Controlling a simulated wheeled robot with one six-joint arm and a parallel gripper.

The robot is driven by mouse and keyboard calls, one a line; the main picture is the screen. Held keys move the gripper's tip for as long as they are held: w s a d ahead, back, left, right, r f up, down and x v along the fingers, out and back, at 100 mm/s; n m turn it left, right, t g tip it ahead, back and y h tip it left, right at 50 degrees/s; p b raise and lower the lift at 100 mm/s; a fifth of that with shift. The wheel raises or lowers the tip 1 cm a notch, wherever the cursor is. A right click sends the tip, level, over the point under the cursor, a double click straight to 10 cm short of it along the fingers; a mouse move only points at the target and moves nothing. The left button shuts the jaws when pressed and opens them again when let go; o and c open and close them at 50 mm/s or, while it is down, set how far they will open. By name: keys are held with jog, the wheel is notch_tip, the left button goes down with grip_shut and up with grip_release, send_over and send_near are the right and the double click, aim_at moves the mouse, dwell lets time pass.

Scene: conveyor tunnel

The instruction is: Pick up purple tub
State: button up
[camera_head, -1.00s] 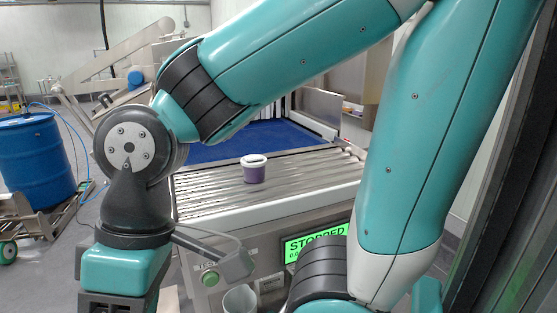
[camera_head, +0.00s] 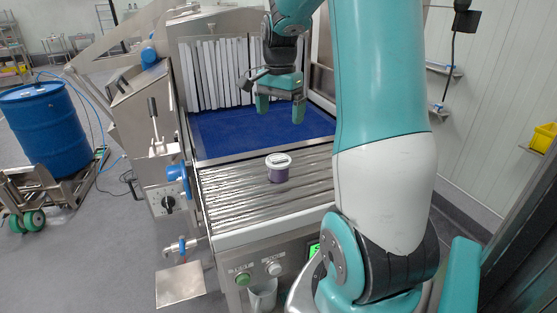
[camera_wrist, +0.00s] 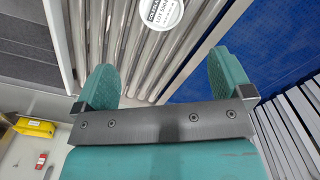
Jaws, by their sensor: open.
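The purple tub (camera_head: 278,174) with a white lid stands upright on the metal rollers, near the blue belt. In the wrist view its round white lid (camera_wrist: 162,12) shows at the top edge, partly cut off, with a dark printed label. My gripper (camera_head: 280,112) is open and empty, fingers pointing down, above the blue belt and behind the tub. In the wrist view the two teal fingers (camera_wrist: 165,80) are spread wide apart, with the lid beyond their tips and apart from them.
The roller bed (camera_head: 235,205) leads to the blue belt (camera_head: 225,135) and the white strip curtain (camera_head: 222,72) of the tunnel. A blue barrel (camera_head: 45,130) stands at left. Metal side walls flank the belt. The rollers around the tub are clear.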

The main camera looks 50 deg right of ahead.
aim_at(278, 160)
notch_tip(278, 160, down, 11)
jog(key=shift+a+r+p, duration=0.1)
jog(key=shift+p, duration=0.95)
jog(key=shift+w+f+p, duration=0.15)
jog(key=shift+f+p, duration=1)
jog(key=shift+f, duration=1.6)
jog(key=shift+c, duration=0.4)
jog(key=c, duration=0.8)
jog(key=shift+c, duration=0.2)
jog(key=shift+r, duration=0.1)
